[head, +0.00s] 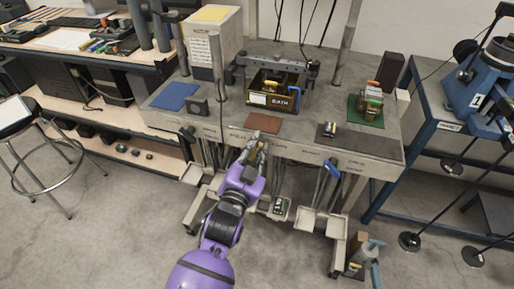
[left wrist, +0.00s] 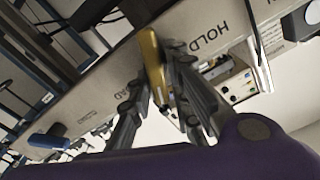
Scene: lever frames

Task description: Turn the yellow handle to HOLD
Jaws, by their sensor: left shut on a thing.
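The yellow handle (left wrist: 152,58) is at the front edge of the bench in the left wrist view. It lies between the printed word HOLD (left wrist: 208,40) on the right and a partly covered label ending in "AD" (left wrist: 125,95) on the left. My left gripper (head: 257,147) is shut on the yellow handle, with one dark finger on each side of it. In the head view the gripper hides most of the handle. The handle's lower end and pivot are hard to make out. My right gripper is in neither view.
The steel bench (head: 215,122) carries a box marked BATH (head: 272,101), a brown mat (head: 263,123), a blue mat (head: 175,96) and a green mat (head: 367,114). A blue handle (head: 326,176) hangs at the front, right of my gripper.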

